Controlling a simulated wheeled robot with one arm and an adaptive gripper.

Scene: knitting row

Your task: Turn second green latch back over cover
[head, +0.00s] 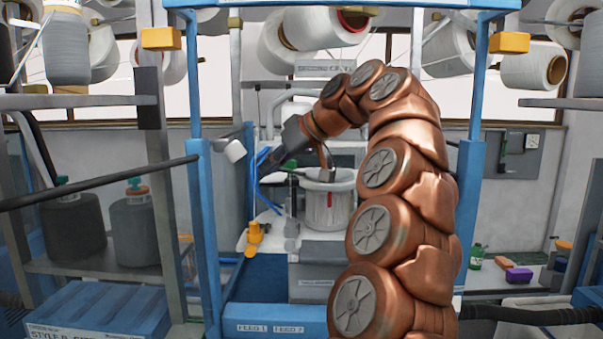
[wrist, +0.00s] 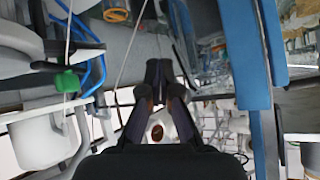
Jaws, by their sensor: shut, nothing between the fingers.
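My gripper (head: 272,162) is at the end of the copper arm, reaching left and down beside the blue hoses in the head view. In the wrist view its dark fingers (wrist: 158,72) are together, with nothing seen between them. A small green piece (wrist: 66,81), which looks like a latch, sits above a white rounded housing (wrist: 38,142), left of the fingers and apart from them. I cannot tell whether it is the second latch, nor how it is turned. I cannot make out the cover for certain in either view.
Blue hoses (head: 263,190) hang close to my gripper. A white drum (head: 328,204) stands just below and right of it. Blue frame posts (head: 202,215) flank the opening. A dark bar (head: 95,184) crosses the left side. Yarn cones (head: 330,27) hang overhead.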

